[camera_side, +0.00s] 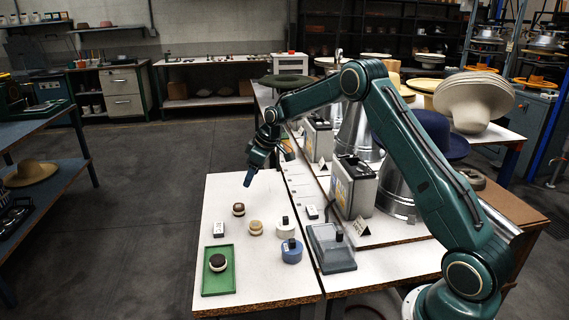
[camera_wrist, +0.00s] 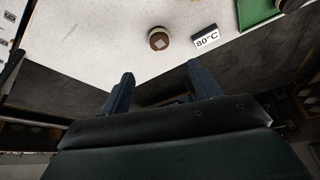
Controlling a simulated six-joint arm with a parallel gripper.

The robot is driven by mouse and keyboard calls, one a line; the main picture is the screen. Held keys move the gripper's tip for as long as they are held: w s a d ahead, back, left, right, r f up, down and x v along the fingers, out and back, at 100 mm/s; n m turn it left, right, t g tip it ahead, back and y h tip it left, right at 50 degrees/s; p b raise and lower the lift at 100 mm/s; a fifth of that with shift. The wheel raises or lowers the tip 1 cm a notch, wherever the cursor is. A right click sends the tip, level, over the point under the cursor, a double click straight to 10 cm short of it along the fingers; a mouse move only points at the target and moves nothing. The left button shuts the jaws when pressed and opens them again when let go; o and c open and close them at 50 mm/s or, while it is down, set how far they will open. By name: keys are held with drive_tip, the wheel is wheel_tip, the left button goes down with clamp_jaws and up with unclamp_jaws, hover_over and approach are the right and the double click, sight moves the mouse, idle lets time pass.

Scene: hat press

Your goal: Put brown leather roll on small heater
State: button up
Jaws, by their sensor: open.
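A brown roll (camera_side: 239,209) with a pale band stands on the white table. It also shows in the wrist view (camera_wrist: 159,40), with a pale square on top. My gripper (camera_side: 268,165) is open and empty above the table's far end, apart from the roll. In the wrist view, the fingers of my gripper (camera_wrist: 161,70) are spread, with the roll beyond them. A low grey unit with a clear cover (camera_side: 332,248) stands at the right; I cannot tell whether it is the small heater. Larger grey boxes, one nearer (camera_side: 355,186), stand behind it.
An 80°C sign (camera_wrist: 206,38) stands beside the brown roll. A green tray (camera_side: 219,290) holds a dark-topped roll (camera_side: 218,263). A cream roll (camera_side: 256,228), a white cylinder (camera_side: 285,230) and a blue cylinder (camera_side: 292,252) stand nearby.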

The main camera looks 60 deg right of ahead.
hover_over(239, 206)
drive_tip(key=s, duration=0.2)
drive_tip(key=shift+d+f, duration=0.2)
drive_tip(key=shift+f, duration=1.8)
drive_tip(key=shift+d+f, duration=0.15)
drive_tip(key=shift+f, duration=1.8)
drive_tip(key=shift+x, duration=2.55)
drive_tip(key=shift+s+d, duration=0.1)
drive_tip(key=c, duration=1.1)
drive_tip(key=shift+r, duration=0.15)
drive_tip(key=shift+c, duration=0.2)
wheel_tip(239, 206, up, 20)
drive_tip(key=shift+f, duration=0.2)
